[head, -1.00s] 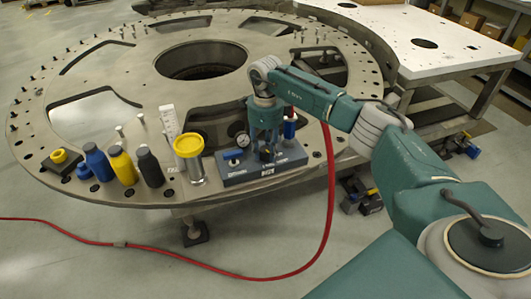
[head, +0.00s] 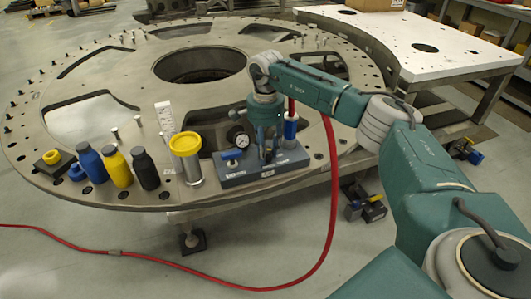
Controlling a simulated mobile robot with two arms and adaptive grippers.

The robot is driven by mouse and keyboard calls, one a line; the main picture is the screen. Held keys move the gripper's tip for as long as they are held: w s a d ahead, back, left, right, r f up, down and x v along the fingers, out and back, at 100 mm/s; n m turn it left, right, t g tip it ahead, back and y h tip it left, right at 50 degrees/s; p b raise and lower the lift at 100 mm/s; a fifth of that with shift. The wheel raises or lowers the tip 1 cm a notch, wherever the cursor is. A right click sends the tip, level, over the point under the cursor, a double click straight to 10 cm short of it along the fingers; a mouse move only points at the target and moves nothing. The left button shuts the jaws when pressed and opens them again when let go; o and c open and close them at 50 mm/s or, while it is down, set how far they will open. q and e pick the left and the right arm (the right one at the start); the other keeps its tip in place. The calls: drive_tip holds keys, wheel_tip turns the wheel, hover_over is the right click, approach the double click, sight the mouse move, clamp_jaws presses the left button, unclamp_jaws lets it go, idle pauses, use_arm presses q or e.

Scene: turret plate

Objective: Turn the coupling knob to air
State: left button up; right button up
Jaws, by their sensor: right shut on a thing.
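The grey-blue coupling block (head: 235,180) sits on the near edge of the round turret plate (head: 75,130). It carries a round gauge (head: 242,141), a small blue valve handle (head: 231,155) and a blue-and-white coupling (head: 290,129) with the red hose (head: 332,185) at it. My right gripper (head: 268,152) points down over the middle of the block. It is shut on what seems to be the coupling knob, mostly hidden between its fingers. The knob's setting cannot be read. My left gripper is not in view.
Left of the block stand a yellow-topped metal cup (head: 186,146), a white marked strip (head: 165,118) and black (head: 145,168), yellow (head: 117,166) and blue (head: 90,162) bottles. The red hose hangs off the plate's edge to the floor. Several pins stand on the plate.

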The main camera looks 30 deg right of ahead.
drive_tip(key=shift+w+r+n+b, duration=0.15)
drive_tip(key=shift+n+b, duration=0.2)
drive_tip(key=shift+n, duration=1.95)
drive_tip(key=o, duration=1.1)
drive_tip(key=shift+o, duration=0.2)
wheel_tip(320, 180, up, 12)
